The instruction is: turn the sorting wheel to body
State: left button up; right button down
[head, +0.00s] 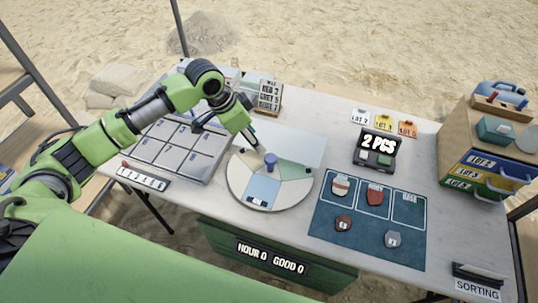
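The sorting wheel (235,185) is a flat round disc on the table, with pale, blue and green sectors and a blue knob (271,161) standing near its middle. Its blue sector is at the front and carries a small dark and white marker; its lettering is too small to read. My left gripper (257,146) points down over the back of the wheel, just behind and left of the knob. I cannot tell whether its fingers touch the wheel or how far apart they are. My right gripper is not in view.
A lidded grey compartment tray (178,150) stands left of the wheel. A blue mat (371,228) on the right carries several sherds. Behind it is a dark "2 PCS" display (378,150). A drawer cabinet (480,165) stands at the right end.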

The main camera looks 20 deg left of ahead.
aim_at(270, 157)
pick_arm(q)
jog(key=p+x, duration=0.1)
jog(key=x, duration=1.1)
jog(key=shift+d+f+p, duration=0.1)
jog(key=shift+f+p, duration=0.15)
jog(key=shift+p, duration=0.1)
jog(key=shift+w, duration=0.1)
grip_shut()
